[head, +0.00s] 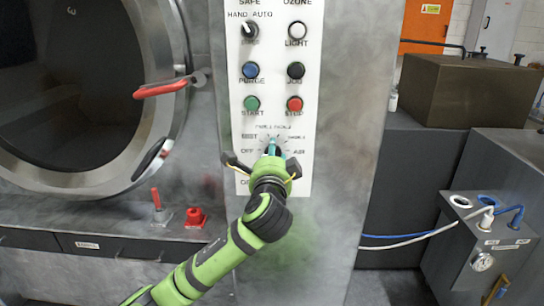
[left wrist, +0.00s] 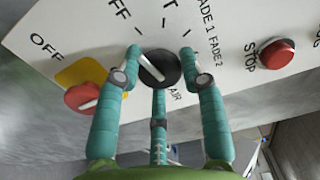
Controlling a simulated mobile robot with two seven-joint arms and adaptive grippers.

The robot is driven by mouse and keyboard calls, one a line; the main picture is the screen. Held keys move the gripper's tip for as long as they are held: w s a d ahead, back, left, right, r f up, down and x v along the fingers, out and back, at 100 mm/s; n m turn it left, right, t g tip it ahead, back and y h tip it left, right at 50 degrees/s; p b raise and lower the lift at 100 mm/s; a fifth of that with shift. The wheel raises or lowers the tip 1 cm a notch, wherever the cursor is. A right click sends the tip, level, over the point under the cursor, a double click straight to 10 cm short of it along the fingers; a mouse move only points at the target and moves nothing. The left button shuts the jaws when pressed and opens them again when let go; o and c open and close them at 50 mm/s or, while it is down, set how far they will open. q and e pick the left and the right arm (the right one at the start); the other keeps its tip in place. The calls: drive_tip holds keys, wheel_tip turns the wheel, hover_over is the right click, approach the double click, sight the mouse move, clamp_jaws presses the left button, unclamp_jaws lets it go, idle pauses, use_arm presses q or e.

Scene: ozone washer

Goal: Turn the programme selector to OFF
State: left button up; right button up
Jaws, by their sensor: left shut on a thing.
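The programme selector is a round black knob with a white line across it (left wrist: 160,68) in the left wrist view. The white line slants from upper left to lower right; I cannot tell which end is the pointer. Printed labels surround it, including a cut-off OFF (left wrist: 119,9), FADE 1, FADE 2 and AIR. My left gripper (left wrist: 162,73) has its teal fingers closed around the knob. In the head view the same gripper (head: 272,147) is at the lower part of the white control panel (head: 275,88), and its fingers hide most of the selector. My right gripper is not in view.
A red knob on a yellow plate (left wrist: 77,73) sits beside the selector. The red STOP button (head: 294,104) and green START button (head: 251,103) are just above it. The round door (head: 150,150) with a red handle (head: 160,90) stands to the left.

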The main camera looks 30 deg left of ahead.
use_arm(q)
drive_tip(key=shift+d+f, duration=0.15)
drive_tip(key=shift+f, duration=0.05)
drive_tip(key=o, duration=0.9)
drive_tip(key=shift+o, duration=1.1)
drive_tip(key=shift+w+r, duration=0.1)
drive_tip(key=v, duration=1.2)
